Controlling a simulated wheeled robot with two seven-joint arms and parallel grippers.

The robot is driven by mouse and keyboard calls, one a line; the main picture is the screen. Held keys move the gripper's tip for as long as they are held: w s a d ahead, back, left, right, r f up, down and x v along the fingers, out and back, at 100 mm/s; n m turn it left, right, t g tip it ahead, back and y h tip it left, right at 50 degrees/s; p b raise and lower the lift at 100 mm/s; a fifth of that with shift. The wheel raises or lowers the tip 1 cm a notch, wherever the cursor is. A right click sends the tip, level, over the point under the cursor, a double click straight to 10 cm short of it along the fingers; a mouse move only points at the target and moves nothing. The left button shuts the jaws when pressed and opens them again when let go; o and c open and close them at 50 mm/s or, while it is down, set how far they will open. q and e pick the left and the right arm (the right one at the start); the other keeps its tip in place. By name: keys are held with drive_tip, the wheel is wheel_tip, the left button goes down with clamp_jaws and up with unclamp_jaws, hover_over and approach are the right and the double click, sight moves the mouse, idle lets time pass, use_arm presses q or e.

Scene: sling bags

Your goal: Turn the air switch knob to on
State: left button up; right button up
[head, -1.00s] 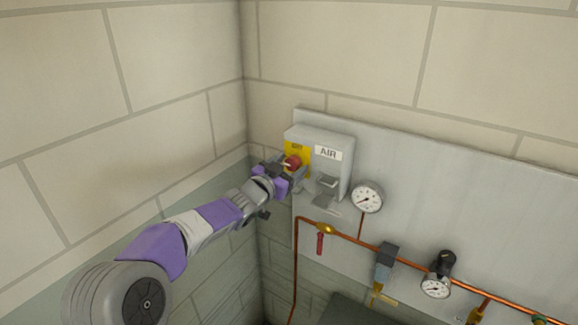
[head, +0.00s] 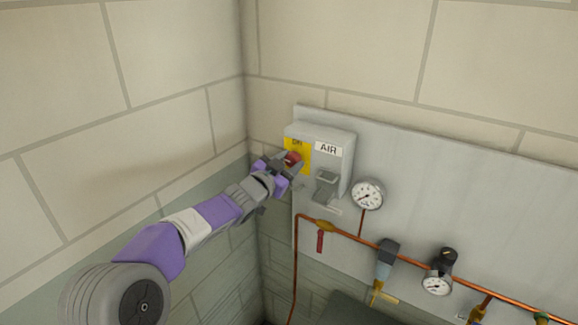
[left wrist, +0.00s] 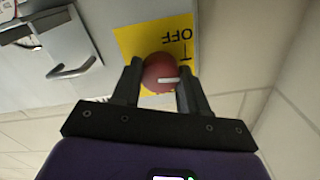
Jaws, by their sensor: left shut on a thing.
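The air switch knob is a red round knob (head: 292,158) with a white pointer line, on a yellow plate (head: 304,150) at the left of a grey box labelled AIR (head: 328,150). My left gripper (head: 288,162) is at the knob. In the left wrist view the fingers of my left gripper (left wrist: 160,85) stand on both sides of the knob (left wrist: 161,72), shut on it. The white line there points sideways to the right, and the word OFF shows upside down on the plate (left wrist: 140,45). My right gripper is not in view.
The grey box has a handle (head: 326,184) on its front. A white gauge (head: 367,194), a copper pipe (head: 345,238) and a red-handled valve (head: 320,240) lie below and right on the grey panel. A block wall (head: 190,130) stands close on the left.

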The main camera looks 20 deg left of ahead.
use_arm(q)
drive_tip(key=m+b, duration=0.2)
drive_tip(key=m, duration=0.1)
drive_tip(key=shift+f+m, duration=0.1)
drive_tip(key=shift+m, duration=0.2)
drive_tip(key=m+b, duration=0.2)
drive_tip(key=m, duration=0.2)
drive_tip(key=shift+m, duration=0.3)
drive_tip(key=m+b, duration=0.1)
drive_tip(key=m, duration=0.3)
drive_tip(key=shift+b, duration=0.3)
drive_tip(key=shift+m+b, duration=0.5)
drive_tip(key=shift+m, duration=1.5)
drive_tip(key=o, duration=1.1)
drive_tip(key=shift+c, duration=0.2)
drive_tip(key=s+a, duration=0.1)
drive_tip(key=s, duration=0.6)
drive_tip(key=shift+s+b, duration=0.3)
